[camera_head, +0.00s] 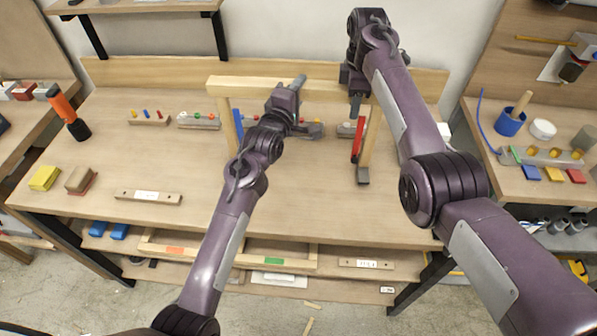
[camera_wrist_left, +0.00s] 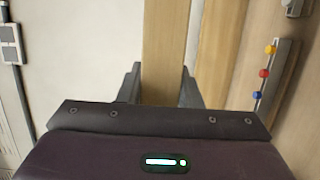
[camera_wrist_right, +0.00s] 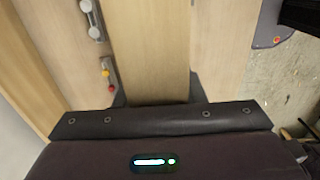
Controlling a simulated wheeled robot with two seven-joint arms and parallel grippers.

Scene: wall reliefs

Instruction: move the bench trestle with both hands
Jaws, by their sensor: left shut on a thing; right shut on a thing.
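The bench trestle is a pale wooden beam (camera_head: 245,88) on splayed legs, with a blue strip on the left side and a red strip on the right. It is over the middle of the workbench; I cannot tell whether its feet touch the top. My left gripper (camera_head: 297,84) is shut on the beam near its middle; the beam also shows between its fingers in the left wrist view (camera_wrist_left: 165,45). My right gripper (camera_head: 354,84) is shut on the beam towards its right end, also seen in the right wrist view (camera_wrist_right: 150,45). My arms hide part of the trestle.
The workbench (camera_head: 150,165) has peg racks along its back. The front middle is largely clear. A side bench (camera_head: 515,180) stands right.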

